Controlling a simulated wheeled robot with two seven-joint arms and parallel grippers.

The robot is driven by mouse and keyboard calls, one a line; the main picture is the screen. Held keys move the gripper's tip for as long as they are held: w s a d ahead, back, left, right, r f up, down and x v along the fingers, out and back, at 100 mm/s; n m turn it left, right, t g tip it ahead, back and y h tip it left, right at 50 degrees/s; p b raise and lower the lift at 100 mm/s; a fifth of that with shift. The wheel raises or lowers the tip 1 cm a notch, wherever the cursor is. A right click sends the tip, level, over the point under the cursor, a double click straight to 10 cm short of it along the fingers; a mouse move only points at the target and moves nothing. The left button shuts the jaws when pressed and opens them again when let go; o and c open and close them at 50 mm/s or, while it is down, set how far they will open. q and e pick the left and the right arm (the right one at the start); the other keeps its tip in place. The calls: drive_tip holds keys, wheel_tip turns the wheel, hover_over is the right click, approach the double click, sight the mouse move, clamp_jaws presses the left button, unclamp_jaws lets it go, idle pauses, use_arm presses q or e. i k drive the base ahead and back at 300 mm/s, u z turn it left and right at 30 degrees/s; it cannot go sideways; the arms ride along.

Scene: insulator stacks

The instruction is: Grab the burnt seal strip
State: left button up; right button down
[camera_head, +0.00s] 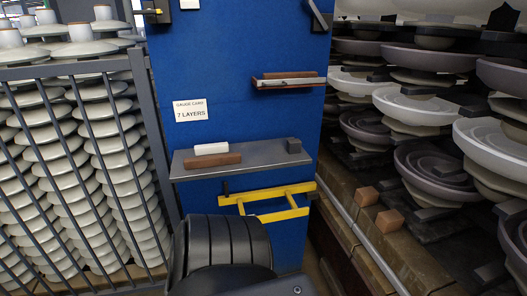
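No strip here is plainly marked as burnt, so I cannot tell for sure which piece is the burnt seal strip. A brown bar (212,161) lies on the grey shelf (262,160) of the blue panel, in front of a white bar (211,148). Higher up, a small dark ledge (288,86) holds a reddish-brown strip (291,75) with a pale strip (290,82) along its front. Neither of my grippers shows in the head view.
The blue panel (230,45) bears a label (191,110) reading "7 LAYERS". A yellow frame (270,201) juts out below the shelf. Caged insulator stacks (66,150) stand left; large insulator discs (440,172) and two small brown blocks (389,221) are right.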

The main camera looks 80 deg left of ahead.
sight(199, 162)
drive_tip(key=z, duration=0.1)
drive_tip(key=k, duration=1.05)
drive_tip(key=u, duration=0.6)
